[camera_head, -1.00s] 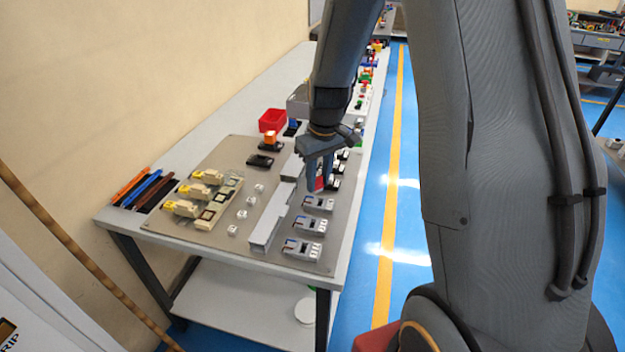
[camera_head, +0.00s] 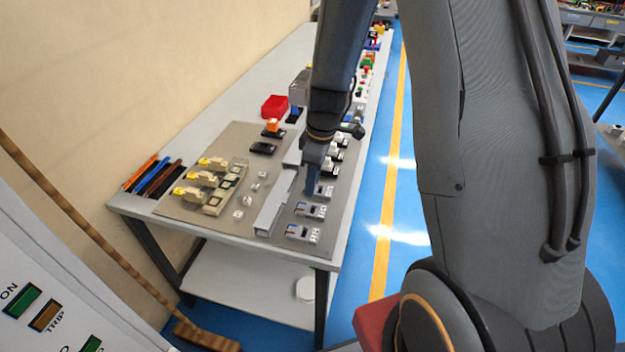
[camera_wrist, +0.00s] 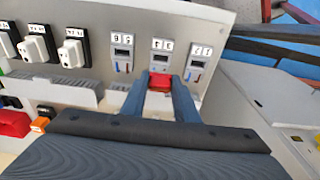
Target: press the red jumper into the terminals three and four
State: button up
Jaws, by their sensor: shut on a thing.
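My gripper (camera_wrist: 160,80) is shut on the red jumper (camera_wrist: 159,84), which sits between the two fingertips in the wrist view. The tips are at the lower edge of the middle terminal block (camera_wrist: 161,58), labelled 3 and 4. I cannot tell whether the jumper touches it. The block labelled 5 and 6 (camera_wrist: 122,52) is to its left, and the block labelled 1 and 2 (camera_wrist: 198,62) to its right. In the head view my gripper (camera_head: 312,188) points down over the row of grey blocks, and the jumper is hidden there.
A long grey duct (camera_head: 274,207) runs beside the blocks on the panel (camera_head: 235,150). Black-and-white switches (camera_wrist: 36,45) stand left of the blocks in the wrist view. A red bin (camera_head: 275,106) and an orange-topped button (camera_head: 272,127) are farther back. The table's edge is close by.

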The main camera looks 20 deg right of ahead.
jog(key=shift+d, duration=0.1)
jog(key=shift+s+f, duration=0.1)
jog(key=shift+f, duration=0.1)
jog(key=shift+f+b, duration=2.5)
jog(key=shift+f, duration=0.2)
jog(key=shift+f+b, duration=1.15)
jog(key=shift+b, duration=0.15)
jog(key=o, duration=1.1)
notch_tip(320, 180, up, 8)
jog(key=b, duration=0.1)
jog(key=shift+s+d+f, duration=0.15)
jog(key=shift+s+d, duration=0.1)
jog(key=shift+d, duration=0.15)
